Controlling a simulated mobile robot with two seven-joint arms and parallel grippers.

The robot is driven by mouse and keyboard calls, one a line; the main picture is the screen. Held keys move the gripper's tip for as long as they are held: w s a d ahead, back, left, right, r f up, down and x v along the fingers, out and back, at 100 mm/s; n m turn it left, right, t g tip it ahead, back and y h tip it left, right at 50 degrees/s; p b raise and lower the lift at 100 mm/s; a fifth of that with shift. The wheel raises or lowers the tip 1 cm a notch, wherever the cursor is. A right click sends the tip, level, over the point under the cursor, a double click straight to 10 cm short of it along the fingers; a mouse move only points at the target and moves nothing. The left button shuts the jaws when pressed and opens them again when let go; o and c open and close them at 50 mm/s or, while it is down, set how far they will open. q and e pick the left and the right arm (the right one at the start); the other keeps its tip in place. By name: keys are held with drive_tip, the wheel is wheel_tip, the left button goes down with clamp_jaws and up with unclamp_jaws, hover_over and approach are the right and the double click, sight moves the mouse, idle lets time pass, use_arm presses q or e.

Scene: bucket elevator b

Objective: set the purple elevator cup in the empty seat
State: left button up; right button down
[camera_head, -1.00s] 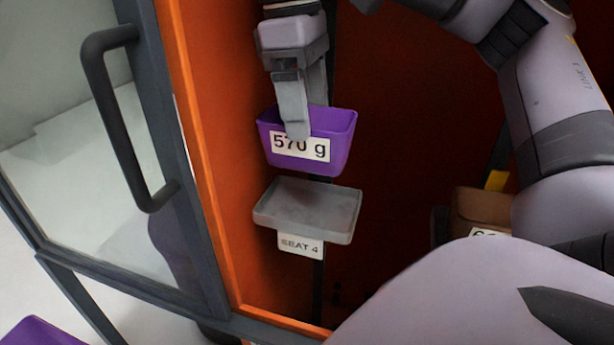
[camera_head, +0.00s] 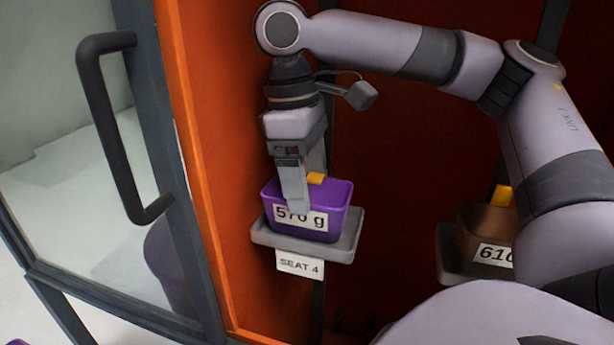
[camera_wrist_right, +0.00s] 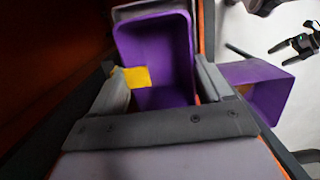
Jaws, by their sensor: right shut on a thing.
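The purple elevator cup (camera_head: 335,222), labelled 570 g, is upright at the grey seat (camera_head: 347,240) marked SEAT 4. Its base is down inside the seat's rim, as far as I can see; whether it bears fully on the seat is hidden. My right gripper (camera_head: 306,202) is shut on the cup from above, one finger over the front label.
A brown cup (camera_head: 482,228) with a partly hidden label stands in another seat at right. The orange cabinet edge (camera_head: 190,150) and the open glass door with its dark handle (camera_head: 105,130) stand close on the left. Another purple container (camera_wrist_right: 262,88) is outside the cabinet.

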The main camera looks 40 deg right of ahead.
drive_tip(key=shift+f, duration=0.1)
drive_tip(key=shift+s+a+f, duration=0.1)
drive_tip(key=shift+s+f, duration=0.05)
drive_tip(key=shift+f, duration=0.4)
unclamp_jaws()
drive_tip(key=shift+f, duration=0.1)
drive_tip(key=shift+r, duration=0.25)
